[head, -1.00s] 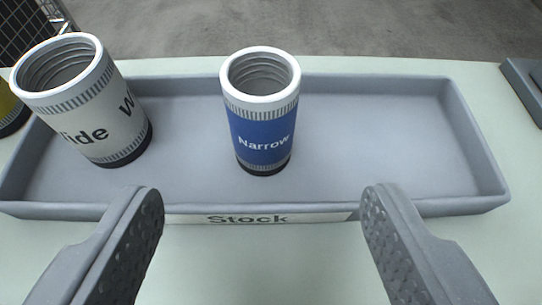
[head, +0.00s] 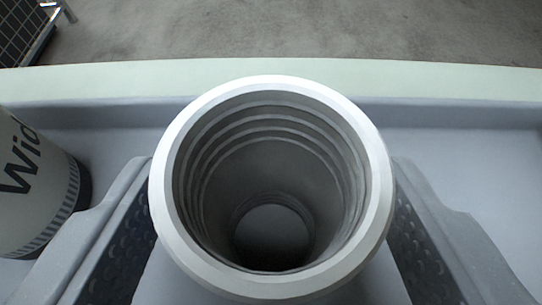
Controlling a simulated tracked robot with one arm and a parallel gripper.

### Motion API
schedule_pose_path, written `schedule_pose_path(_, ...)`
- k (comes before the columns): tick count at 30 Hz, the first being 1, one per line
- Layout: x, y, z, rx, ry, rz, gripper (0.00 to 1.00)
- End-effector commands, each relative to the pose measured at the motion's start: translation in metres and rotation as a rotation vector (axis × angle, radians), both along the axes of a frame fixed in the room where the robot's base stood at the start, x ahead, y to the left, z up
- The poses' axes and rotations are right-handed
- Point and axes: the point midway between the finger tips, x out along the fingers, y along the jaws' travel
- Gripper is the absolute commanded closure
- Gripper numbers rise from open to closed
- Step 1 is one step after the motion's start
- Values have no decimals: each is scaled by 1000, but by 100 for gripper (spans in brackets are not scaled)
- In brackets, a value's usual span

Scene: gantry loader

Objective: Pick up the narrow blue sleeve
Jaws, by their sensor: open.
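The narrow blue sleeve (head: 180,221) stands upright in the grey tray, seen from above. Its white rim and ribbed hollow inside fill the middle of the view, and its blue side and label are hidden below the rim. My gripper (head: 272,225) is open, with one finger on the left and one on the right of the sleeve. The fingers look close to its sides; I cannot tell whether either touches. The fingertips are partly hidden by the rim.
A white sleeve lettered "Wid" (head: 30,185) stands left, close to my left finger. The grey tray (head: 455,115) has free floor on the right. The pale table edge (head: 400,78) runs behind it, with concrete floor (head: 300,30) beyond and a dark mesh (head: 20,25) at top left.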

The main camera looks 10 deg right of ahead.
Motion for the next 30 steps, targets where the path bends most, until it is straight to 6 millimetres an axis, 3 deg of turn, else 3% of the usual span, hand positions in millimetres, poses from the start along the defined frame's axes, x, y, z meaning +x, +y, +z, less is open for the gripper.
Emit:
schedule_pose_path(6,22,-6,-12,-2,-2,0,37)
schedule_pose_path(14,24,-6,-12,-2,-1,0,37)
schedule_pose_path(20,24,-6,-13,-1,-1,0,89)
schedule_pose_path(21,24,-6,-13,-1,-1,0,94)
schedule_pose_path(30,24,-5,-11,-1,-1,0,94)
